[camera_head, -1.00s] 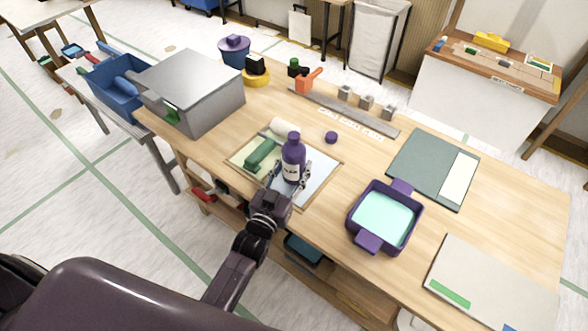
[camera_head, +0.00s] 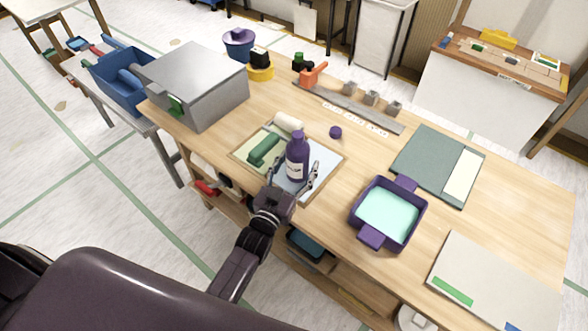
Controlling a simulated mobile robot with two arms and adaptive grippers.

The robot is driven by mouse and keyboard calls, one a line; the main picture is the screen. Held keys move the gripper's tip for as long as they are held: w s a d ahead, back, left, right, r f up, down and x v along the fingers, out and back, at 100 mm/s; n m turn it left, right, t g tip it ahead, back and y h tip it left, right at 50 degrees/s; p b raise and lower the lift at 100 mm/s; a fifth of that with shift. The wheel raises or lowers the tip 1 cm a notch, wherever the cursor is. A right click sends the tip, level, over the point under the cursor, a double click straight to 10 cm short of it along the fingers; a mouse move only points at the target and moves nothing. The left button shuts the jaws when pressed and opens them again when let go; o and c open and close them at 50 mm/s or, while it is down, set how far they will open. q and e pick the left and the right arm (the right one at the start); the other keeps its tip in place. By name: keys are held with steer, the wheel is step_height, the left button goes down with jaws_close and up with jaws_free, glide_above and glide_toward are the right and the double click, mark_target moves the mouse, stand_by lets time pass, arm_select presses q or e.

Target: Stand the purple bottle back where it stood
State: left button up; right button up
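The purple bottle (camera_head: 297,163), with a white label, stands upright on the pale blue part of a wood-edged board (camera_head: 331,166) on the workbench. My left gripper (camera_head: 294,182) is low at the bottle's near side. Its two fingers are spread, one on each side of the bottle, and look open. I cannot tell whether either finger still touches it. The near side of the bottle's base is partly hidden by the gripper. My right gripper is not in view.
On the board a green tool (camera_head: 264,150) and a white roll (camera_head: 289,122) lie left of the bottle. A purple cap (camera_head: 335,132) lies behind it. A purple tray (camera_head: 358,212) stands to the right, and a grey metal box (camera_head: 205,75) at back left.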

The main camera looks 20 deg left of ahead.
arm_select(q)
steer(key=s, duration=0.7)
steer(key=s+a+b, duration=0.1)
steer(key=s, duration=0.3)
steer(key=shift+s+r, duration=0.1)
steer(key=shift+s, duration=0.4)
